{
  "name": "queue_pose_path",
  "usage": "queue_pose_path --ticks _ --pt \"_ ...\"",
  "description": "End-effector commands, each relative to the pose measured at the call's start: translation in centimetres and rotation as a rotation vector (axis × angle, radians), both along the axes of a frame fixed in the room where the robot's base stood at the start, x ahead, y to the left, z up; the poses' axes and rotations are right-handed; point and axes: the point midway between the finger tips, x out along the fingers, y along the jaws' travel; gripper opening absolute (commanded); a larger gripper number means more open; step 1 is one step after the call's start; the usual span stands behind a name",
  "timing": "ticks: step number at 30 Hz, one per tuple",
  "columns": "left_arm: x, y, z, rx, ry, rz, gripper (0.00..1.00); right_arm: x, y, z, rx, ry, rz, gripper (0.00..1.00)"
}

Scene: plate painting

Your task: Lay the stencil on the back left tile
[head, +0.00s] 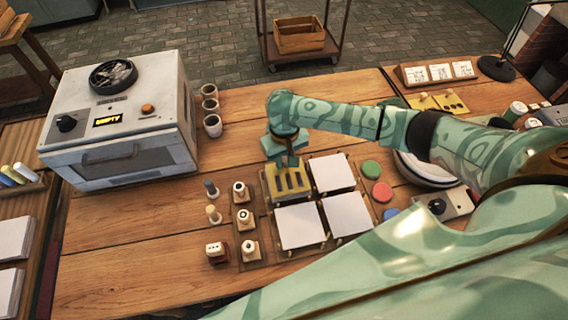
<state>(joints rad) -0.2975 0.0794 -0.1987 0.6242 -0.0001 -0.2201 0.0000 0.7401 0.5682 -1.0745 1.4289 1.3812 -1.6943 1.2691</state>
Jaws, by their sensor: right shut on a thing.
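The yellow stencil (288,190) with dark slots lies over the back left place of a two-by-two group of tiles. It covers that tile, and I cannot tell whether it touches it. The white back right tile (333,172), front left tile (299,226) and front right tile (346,213) are bare. My right gripper (287,163) points down at the far edge of the stencil and is shut on it. My left gripper is not in view.
Several stamps (240,190) stand left of the tiles. Green, red and blue paint discs (382,192) lie to the right. A white kiln (122,125) stands at the back left, with cups (213,126) beside it. A yellow plate (452,101) lies at the back right.

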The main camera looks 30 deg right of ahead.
Motion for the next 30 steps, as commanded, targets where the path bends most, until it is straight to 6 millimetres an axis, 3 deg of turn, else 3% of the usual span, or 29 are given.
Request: queue_pose_path --ticks 2,12,13,15,25,30 --pt "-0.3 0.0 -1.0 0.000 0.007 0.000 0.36 -0.1 0.0 -1.7 0.000 0.004 -0.002 0.01" --pt "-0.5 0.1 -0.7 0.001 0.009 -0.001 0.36 0.0 0.0 -1.7 0.000 0.000 0.000 0.01" --pt "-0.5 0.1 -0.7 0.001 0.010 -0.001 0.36 0.0 0.0 -1.8 0.000 0.000 0.000 0.25" --pt "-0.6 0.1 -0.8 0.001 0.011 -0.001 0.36 0.0 0.0 -1.8 0.001 -0.001 0.000 0.44" --pt "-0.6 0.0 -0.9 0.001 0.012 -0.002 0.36 0.0 -0.1 -1.5 0.000 -0.001 0.000 0.44" --pt "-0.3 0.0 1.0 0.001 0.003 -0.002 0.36 0.0 0.0 1.6 0.001 -0.004 0.001 0.44"
